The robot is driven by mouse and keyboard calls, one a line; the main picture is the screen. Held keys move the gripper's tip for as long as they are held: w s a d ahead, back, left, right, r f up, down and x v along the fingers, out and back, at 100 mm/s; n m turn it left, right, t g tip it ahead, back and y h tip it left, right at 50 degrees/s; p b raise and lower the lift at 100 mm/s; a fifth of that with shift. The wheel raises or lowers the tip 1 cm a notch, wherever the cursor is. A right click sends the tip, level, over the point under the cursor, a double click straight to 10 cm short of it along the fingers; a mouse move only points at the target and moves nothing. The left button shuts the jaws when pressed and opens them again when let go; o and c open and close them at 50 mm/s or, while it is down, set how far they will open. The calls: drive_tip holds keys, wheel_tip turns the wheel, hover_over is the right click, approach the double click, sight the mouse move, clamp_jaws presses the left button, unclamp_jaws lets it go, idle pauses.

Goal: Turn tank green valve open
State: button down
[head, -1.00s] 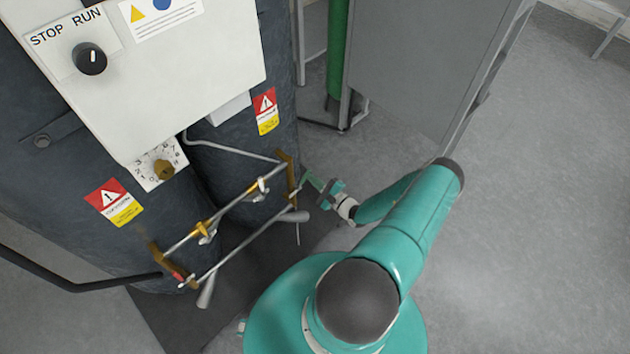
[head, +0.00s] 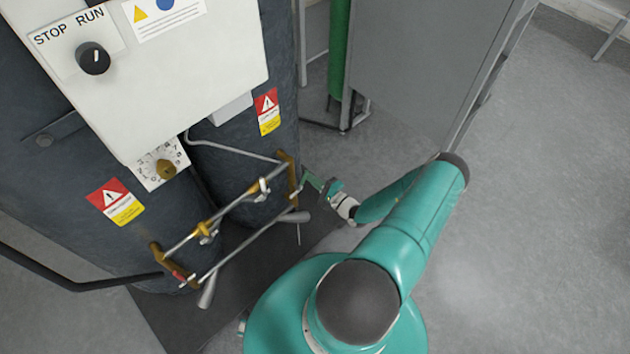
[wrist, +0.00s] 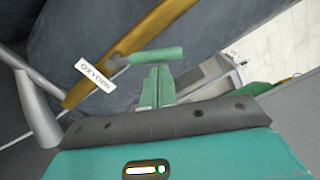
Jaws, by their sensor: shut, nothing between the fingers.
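The green valve handle (wrist: 157,55) shows in the wrist view. It sticks out to the right from a brass pipe (wrist: 130,48), beside a white OXYGEN tag (wrist: 95,75). My gripper (wrist: 160,72) is shut and empty, its green fingers together. The fingertips are just below the handle in the wrist view; I cannot tell whether they touch it. In the head view my gripper (head: 317,184) is at the right end of the brass and grey pipework (head: 291,175). The handle is hard to tell from the green fingers there.
Dark tanks (head: 240,150) and a white control box (head: 160,80) with a STOP/RUN knob (head: 93,58) stand at the left. Grey pipe handles (head: 292,217) jut out below the gripper. A grey cabinet (head: 425,65) is behind. The floor at the right is clear.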

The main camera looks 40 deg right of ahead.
drive_tip(key=n, duration=0.1)
drive_tip(key=a+r+n, duration=0.1)
drive_tip(key=a+n, duration=0.1)
drive_tip(key=n, duration=0.1)
drive_tip(key=shift+r, duration=0.25)
drive_tip(key=shift+a, duration=0.15)
idle(0.5)
drive_tip(key=s+d, duration=0.4)
drive_tip(key=s, duration=0.6)
drive_tip(key=shift+s+d, duration=0.35)
